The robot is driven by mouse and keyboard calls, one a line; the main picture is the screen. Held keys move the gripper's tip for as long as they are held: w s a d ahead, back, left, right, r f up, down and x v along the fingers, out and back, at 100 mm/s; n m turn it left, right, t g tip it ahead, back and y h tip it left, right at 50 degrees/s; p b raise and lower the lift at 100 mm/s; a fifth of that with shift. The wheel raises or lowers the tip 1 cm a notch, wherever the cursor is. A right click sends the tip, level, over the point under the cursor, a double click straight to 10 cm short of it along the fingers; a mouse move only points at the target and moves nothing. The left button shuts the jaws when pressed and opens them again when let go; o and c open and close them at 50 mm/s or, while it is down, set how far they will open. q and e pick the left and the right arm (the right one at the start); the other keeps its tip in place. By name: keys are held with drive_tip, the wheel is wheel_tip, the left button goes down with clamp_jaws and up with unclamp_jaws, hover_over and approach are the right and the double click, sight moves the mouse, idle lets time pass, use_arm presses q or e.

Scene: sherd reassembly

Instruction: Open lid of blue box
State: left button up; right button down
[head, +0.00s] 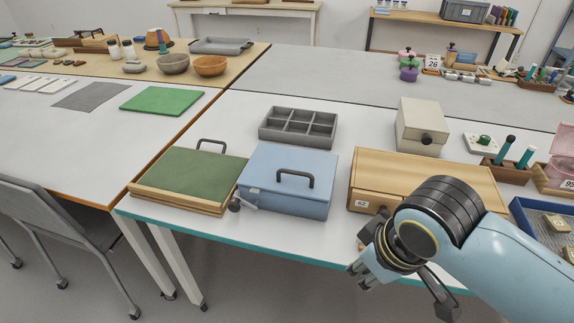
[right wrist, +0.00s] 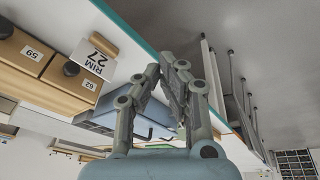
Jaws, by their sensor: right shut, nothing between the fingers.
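The blue box (head: 285,187) stands near the front edge of the white table, its lid (head: 265,165) down and a dark arched handle (head: 294,178) on top. Part of the box also shows in the right wrist view (right wrist: 148,126), beyond the fingers. My right gripper (head: 360,273) is in front of the table edge, right of the box and apart from it. In the right wrist view its fingers (right wrist: 174,62) are together with nothing between them. My left gripper is out of view.
A green-topped wooden box (head: 190,177) stands close on the left of the blue box. A small dark knob (head: 235,204) lies between their fronts. A grey compartment tray (head: 299,127) is behind. A wooden drawer box (head: 425,178) is on the right.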

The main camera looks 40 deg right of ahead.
wheel_tip(320, 180, up, 12)
drive_tip(key=n+p, duration=0.1)
drive_tip(key=p, duration=0.3)
drive_tip(key=n+g+h, duration=0.1)
drive_tip(key=n+h, duration=0.1)
drive_tip(key=n, duration=2.2)
approach(287, 188)
drive_tip(key=b+x, duration=0.1)
drive_tip(key=x, duration=0.5)
drive_tip(key=shift+f, duration=0.25)
drive_tip(key=shift+r, duration=0.2)
